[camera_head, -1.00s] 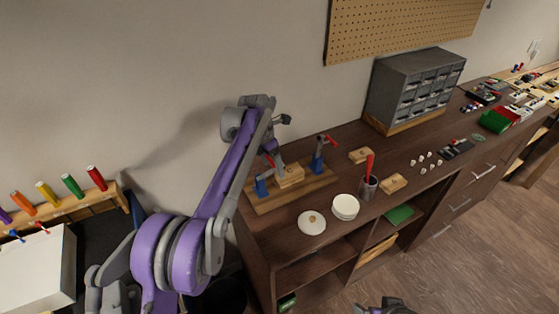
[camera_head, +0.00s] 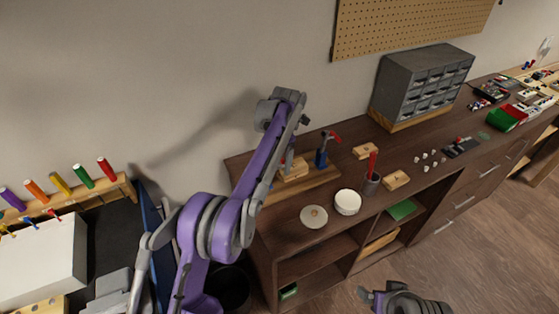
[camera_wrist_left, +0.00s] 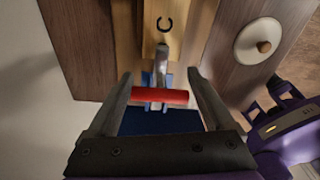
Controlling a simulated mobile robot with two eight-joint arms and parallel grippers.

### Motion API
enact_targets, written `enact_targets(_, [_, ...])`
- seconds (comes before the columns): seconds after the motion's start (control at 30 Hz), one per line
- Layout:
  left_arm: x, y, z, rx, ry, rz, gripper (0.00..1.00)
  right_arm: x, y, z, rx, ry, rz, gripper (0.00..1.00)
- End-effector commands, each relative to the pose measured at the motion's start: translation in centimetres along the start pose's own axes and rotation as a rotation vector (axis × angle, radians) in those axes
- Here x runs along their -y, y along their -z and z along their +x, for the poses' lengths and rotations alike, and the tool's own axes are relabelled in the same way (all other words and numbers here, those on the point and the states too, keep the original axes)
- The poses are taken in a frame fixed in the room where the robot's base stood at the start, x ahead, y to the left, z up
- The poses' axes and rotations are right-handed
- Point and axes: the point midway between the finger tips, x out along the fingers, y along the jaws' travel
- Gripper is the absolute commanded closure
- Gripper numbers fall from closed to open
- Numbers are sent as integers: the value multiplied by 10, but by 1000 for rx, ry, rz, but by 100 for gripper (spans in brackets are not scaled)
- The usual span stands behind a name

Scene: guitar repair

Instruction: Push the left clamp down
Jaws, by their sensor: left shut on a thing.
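The left clamp has a red handle (camera_wrist_left: 158,96), a metal arm and a blue base. The metal arm (camera_wrist_left: 162,62) runs from the handle over a wooden block. In the head view my left arm hides most of this clamp and the gripper's fingertips. The right clamp (camera_head: 322,157), blue with a red handle, stands on the same wooden board (camera_head: 325,178). My right gripper (camera_head: 370,298) shows in part at the bottom; its jaw opening is unclear.
On the bench are a round white container (camera_head: 347,202), a round disc (camera_head: 314,217), a cup (camera_head: 371,184) holding a red tool, wooden blocks (camera_head: 396,180) and a grey drawer cabinet (camera_head: 420,88). Some bare bench top lies around the white container.

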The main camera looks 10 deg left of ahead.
Motion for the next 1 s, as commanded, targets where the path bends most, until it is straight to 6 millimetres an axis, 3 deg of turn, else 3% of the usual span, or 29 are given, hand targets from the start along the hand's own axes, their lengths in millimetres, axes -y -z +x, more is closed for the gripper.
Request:
enact_targets(0.07, [2, -1, 1, 1, 3, 3, 100, 0, 0, 0, 0, 0, 0, 9])
enact_targets(0.1, [2, -1, 1, 1, 3, 3, 12, 0, 0, 0, 0, 0, 0, 9])
enact_targets(0.17, [1, -1, 1, 1, 2, 3, 1, 0, 0, 0, 0, 0, 0, 9])
enact_targets(0.53, [0, 0, -9, 1, 1, 1, 0, 0, 2, -1, -2, 0, 0, 9])
enact_targets(1.0, [0, -1, -96, 3, -1, 2, 0, 0, 26, -18, -27, 0, 0, 9])
